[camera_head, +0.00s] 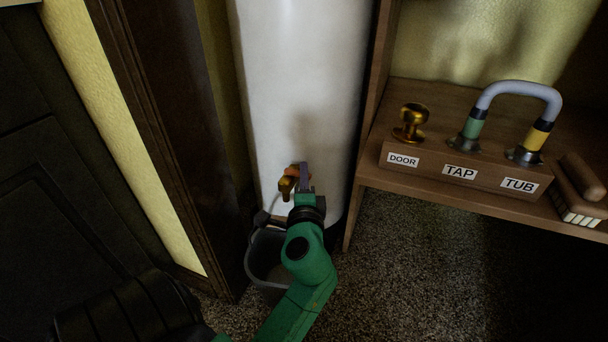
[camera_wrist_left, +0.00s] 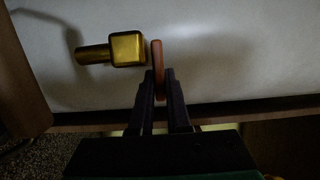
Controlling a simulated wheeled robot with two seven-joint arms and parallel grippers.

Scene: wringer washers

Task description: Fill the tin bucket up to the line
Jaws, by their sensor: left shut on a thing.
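The grey tin bucket (camera_head: 256,264) stands on the floor under the brass tap (camera_head: 287,187), at the foot of a white tank. My green arm covers its right side. I cannot make out a line or a water level in it. The tap also shows in the left wrist view (camera_wrist_left: 127,49), with a flat reddish handle (camera_wrist_left: 157,54) beside its square body. My left gripper (camera_head: 304,178) is at the tap, its fingers shut on the handle, as the left wrist view (camera_wrist_left: 158,75) shows. No stream of water can be made out. My right gripper is out of view.
The white tank (camera_head: 300,90) stands between a dark wooden door frame (camera_head: 165,130) and a wooden shelf unit. On the shelf are a block with DOOR, TAP and TUB labels (camera_head: 460,172), a hose loop (camera_head: 520,88) and a brush (camera_head: 580,195). Speckled floor is clear at right.

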